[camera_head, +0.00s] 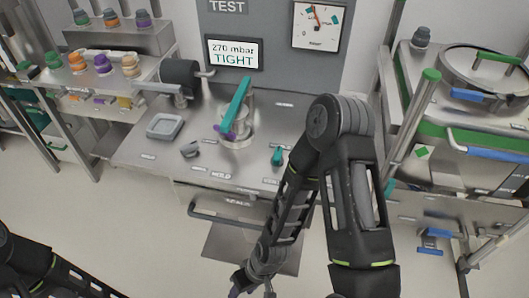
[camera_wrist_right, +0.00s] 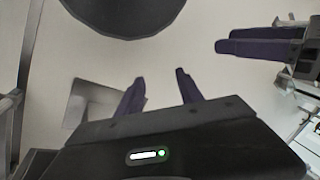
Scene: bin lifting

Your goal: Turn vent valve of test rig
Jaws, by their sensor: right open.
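The test rig's grey worktop (camera_head: 140,150) is in the middle of the head view. A small teal-handled valve (camera_head: 277,156) stands on its right part, and a grey knob (camera_head: 190,149) on its left part; I cannot read which is the vent valve. A long teal lever (camera_head: 234,104) lies over a round metal fixture (camera_head: 238,130). My right gripper (camera_wrist_right: 160,80) is open and empty in the wrist view, low in front of the rig and away from both valves. My left gripper (camera_wrist_right: 222,41) shows from the side in the wrist view; its finger gap is unclear.
The display (camera_head: 234,53) reads "270 mbar TIGHT"; a dial gauge (camera_head: 318,25) hangs beside it. A drawer handle (camera_head: 235,218) juts from the rig's front. A parts shelf (camera_head: 95,80) stands left and a metal trolley (camera_head: 480,135) right. My right forearm passes before the rig's right side.

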